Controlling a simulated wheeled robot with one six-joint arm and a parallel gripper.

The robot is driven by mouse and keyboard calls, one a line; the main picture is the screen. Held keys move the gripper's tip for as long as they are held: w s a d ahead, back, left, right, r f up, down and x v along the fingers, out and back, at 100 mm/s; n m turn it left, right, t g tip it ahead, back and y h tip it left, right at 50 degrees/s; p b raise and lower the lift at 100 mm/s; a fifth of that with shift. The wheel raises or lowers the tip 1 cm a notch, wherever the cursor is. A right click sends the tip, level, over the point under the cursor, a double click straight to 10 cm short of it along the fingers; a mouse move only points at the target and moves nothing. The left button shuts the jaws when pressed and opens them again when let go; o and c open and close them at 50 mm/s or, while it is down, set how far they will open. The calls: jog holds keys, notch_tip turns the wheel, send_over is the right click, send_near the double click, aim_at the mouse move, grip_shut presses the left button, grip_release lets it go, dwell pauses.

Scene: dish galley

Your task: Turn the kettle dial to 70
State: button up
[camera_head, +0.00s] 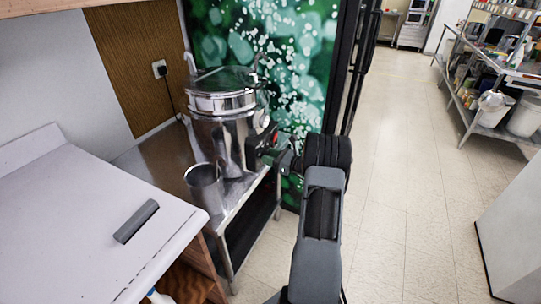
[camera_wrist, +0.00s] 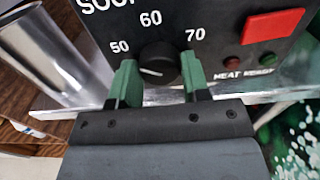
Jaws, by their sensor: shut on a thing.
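The kettle (camera_head: 222,135) is a large shiny steel pot with a lid on a steel table. Its black control panel (camera_wrist: 223,50) fills the top of the wrist view, with white numbers 50, 60 and 70. The round black dial (camera_wrist: 160,56) sits below the 60. Its white mark points left, toward the side of the 50 and a little below that number. My gripper (camera_wrist: 158,75) is shut on the dial, with one green finger on each side. In the head view my gripper (camera_head: 272,153) is at the kettle's right side, and the dial is hidden.
A steel cup (camera_head: 204,187) stands on the table before the kettle; it also shows in the wrist view (camera_wrist: 60,60). The panel has a red button (camera_wrist: 272,25) and small lamps. A white counter (camera_head: 80,230) bears a grey block (camera_head: 136,222). Open floor lies right.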

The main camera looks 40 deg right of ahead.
dwell(0.4)
jog(key=o, duration=0.9)
jog(key=v, duration=1.4)
jog(key=shift+w+f, duration=0.1)
